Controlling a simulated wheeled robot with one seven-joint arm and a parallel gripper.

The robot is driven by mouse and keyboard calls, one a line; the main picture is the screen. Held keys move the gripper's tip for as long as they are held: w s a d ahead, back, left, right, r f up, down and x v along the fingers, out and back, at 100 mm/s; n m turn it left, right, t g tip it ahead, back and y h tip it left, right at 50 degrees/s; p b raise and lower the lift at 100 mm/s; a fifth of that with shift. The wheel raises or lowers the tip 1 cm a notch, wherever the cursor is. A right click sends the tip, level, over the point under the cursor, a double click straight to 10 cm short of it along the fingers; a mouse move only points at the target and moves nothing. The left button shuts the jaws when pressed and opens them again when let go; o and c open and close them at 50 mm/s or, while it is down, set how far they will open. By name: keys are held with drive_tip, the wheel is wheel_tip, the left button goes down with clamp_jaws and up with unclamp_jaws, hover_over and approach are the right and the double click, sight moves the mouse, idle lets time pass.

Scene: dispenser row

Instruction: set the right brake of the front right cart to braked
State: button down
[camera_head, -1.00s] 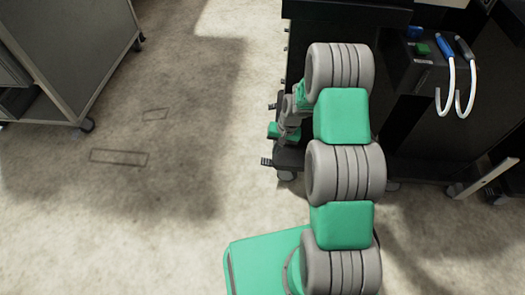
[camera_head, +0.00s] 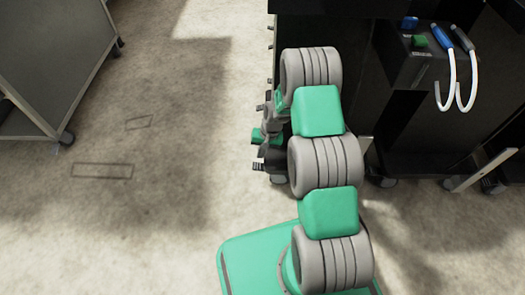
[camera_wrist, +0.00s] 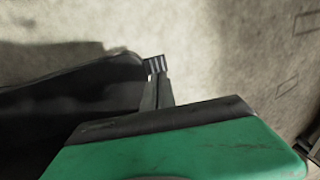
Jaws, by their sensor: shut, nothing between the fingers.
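The black cart (camera_head: 415,165) stands at the upper right in the head view, partly hidden behind my arm. A small ridged pedal (camera_head: 259,165) sticks out low at its left side, and another small dark pedal (camera_head: 260,107) sticks out farther up that side. I cannot tell how either is set. My gripper (camera_wrist: 157,88) is shut and empty in the wrist view. Its tip is at or very near a ridged pedal (camera_wrist: 154,65) beside the cart's dark base (camera_wrist: 70,90); I cannot tell if they touch. In the head view my fingers are mostly hidden by the arm.
A grey cabinet on casters (camera_head: 55,60) stands at the upper left. The concrete floor (camera_head: 150,210) between it and the black cart is clear. Two hooked handles (camera_head: 445,75) and a blue and a green button sit on the black cart's side.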

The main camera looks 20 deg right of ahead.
sight(256, 167)
drive_tip(key=b+x, duration=0.3)
drive_tip(key=x, duration=0.4)
drive_tip(key=shift+a+f, duration=0.1)
drive_tip(key=shift+f, duration=0.25)
